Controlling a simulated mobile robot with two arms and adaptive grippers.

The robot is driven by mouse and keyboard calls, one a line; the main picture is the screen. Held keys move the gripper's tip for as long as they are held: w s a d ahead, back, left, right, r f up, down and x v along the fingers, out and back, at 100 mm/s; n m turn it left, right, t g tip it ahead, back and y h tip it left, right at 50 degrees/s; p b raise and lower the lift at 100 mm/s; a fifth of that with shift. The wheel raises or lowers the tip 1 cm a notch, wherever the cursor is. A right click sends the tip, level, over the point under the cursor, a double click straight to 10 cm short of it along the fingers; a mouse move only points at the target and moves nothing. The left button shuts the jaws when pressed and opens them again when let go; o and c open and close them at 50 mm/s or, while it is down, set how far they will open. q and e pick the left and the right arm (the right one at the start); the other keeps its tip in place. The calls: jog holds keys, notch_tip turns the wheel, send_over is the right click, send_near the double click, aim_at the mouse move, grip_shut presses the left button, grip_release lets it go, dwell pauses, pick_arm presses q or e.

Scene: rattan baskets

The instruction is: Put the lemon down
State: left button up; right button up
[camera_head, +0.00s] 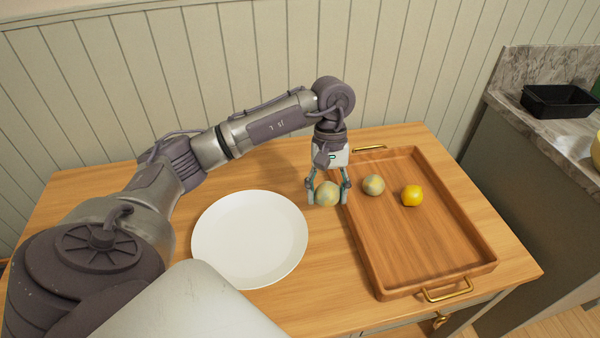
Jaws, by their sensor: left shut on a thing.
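My left gripper (326,199) points down between the plate and the tray, shut on a pale yellow-green round fruit (327,194). I cannot tell surely that this fruit is the lemon. It is low over the wooden table (180,225), close to the tray's left edge; whether it touches the table is unclear. A smaller pale round fruit (373,185) and a bright orange-yellow fruit (412,196) lie apart in the wooden tray (422,245). My right gripper is not in view.
A white, empty plate (250,238) lies left of the gripper. The tray has brass handles (447,291), and its front half is clear. A paneled wall (400,60) stands behind the table. A black container (558,101) sits on a counter at right.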

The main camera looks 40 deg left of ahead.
pick_arm(q)
jog(key=p, duration=0.1)
send_over(305, 211)
jog(key=f, duration=0.3)
jog(key=shift+w+a+f, duration=0.25)
jog(key=shift+f, duration=0.15)
notch_tip(305, 211, down, 4)
jog(key=shift+r+p, duration=0.1)
jog(key=shift+p, duration=0.65)
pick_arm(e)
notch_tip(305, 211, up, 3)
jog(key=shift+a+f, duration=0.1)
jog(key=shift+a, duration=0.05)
pick_arm(q)
jog(key=shift+f, duration=0.25)
jog(key=o, duration=0.9)
jog(key=shift+b, duration=0.35)
jog(key=shift+c, duration=0.2)
jog(key=o, duration=0.5)
jog(key=shift+c, duration=0.2)
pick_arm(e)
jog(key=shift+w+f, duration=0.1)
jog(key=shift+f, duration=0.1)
